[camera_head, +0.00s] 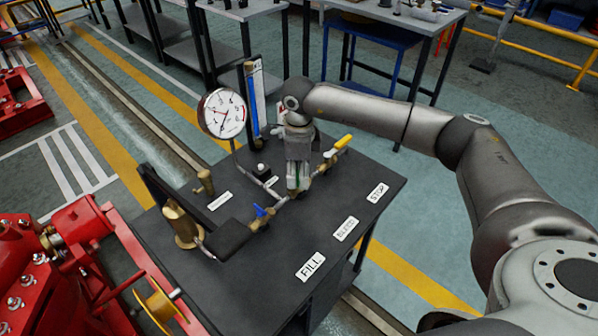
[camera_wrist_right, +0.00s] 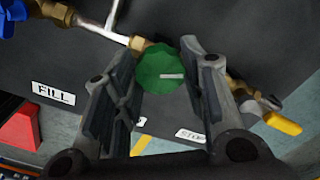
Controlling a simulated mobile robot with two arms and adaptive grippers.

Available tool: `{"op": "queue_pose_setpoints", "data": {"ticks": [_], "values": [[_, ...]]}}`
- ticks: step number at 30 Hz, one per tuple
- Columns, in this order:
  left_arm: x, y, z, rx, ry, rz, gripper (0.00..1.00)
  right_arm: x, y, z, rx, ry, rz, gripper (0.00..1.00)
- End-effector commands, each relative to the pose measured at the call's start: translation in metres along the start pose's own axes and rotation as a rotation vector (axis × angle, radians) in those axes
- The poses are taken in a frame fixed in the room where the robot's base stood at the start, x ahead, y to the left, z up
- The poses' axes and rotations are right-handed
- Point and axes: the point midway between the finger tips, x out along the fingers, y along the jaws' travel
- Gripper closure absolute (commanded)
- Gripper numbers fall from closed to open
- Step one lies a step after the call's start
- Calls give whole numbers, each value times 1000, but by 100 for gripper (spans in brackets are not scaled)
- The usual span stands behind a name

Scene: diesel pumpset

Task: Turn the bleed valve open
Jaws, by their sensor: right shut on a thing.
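The bleed valve has a green scalloped knob (camera_wrist_right: 160,68) with a pale mark that points to the right in the wrist view. It sits on a brass fitting in the pipe line. My right gripper (camera_wrist_right: 165,82) is shut on the knob, with one finger on each side of it. In the head view my right gripper (camera_head: 298,187) points down at the middle of the pipe line and hides most of the knob. The BLEED label (camera_head: 345,229) lies flat on the dark bench top (camera_head: 285,240). My left gripper is not in view.
A blue-handled valve (camera_head: 262,211) and a yellow-handled valve (camera_head: 343,142) flank the knob on the same line. A round gauge (camera_head: 222,113) and an upright sight tube (camera_head: 252,100) stand behind. A brass cup (camera_head: 182,228) and red machinery (camera_head: 70,270) are at left.

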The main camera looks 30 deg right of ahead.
Motion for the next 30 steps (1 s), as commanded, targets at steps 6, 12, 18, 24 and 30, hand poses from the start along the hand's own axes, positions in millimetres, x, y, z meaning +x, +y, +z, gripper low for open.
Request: {"op": "queue_pose_setpoints", "data": {"ticks": [6,12,18,24,30], "values": [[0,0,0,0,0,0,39,-1,-1,1,1,-3,-2,39],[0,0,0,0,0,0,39,0,0,0,2,-1,-1,39],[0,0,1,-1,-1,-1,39,-9,-1,1,2,-3,-3,39],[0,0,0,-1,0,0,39,-46,-1,1,1,-4,-4,39],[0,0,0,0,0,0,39,-88,-1,0,2,-3,-4,39]]}}
